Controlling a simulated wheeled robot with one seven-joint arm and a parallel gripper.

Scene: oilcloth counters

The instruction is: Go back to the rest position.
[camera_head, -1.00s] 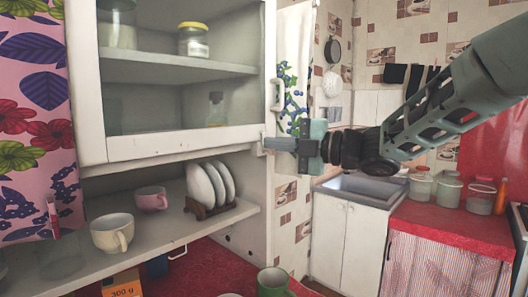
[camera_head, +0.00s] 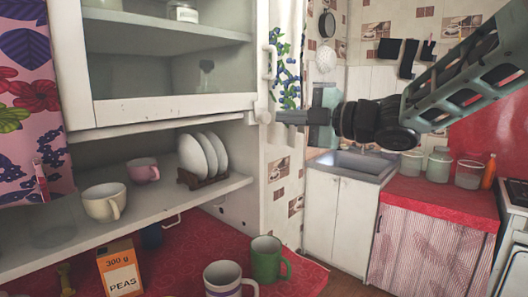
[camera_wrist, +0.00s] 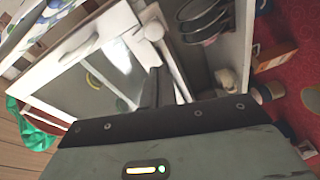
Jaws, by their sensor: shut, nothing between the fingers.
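My gripper (camera_head: 282,117) is shut with nothing between its fingers. In the head view it points left, at the lower right corner of a white wall cabinet (camera_head: 160,108), below the door handle (camera_head: 271,62). I cannot tell whether the fingertips touch the cabinet edge. In the wrist view the dark fingers (camera_wrist: 157,88) reach toward the cabinet front and overlap it.
Below the cabinet, a shelf (camera_head: 70,235) holds a cream cup (camera_head: 102,202), a pink cup (camera_head: 142,171) and racked plates (camera_head: 205,156). A peas box (camera_head: 119,268), a green mug (camera_head: 267,260) and a striped mug (camera_head: 224,280) stand on the red counter.

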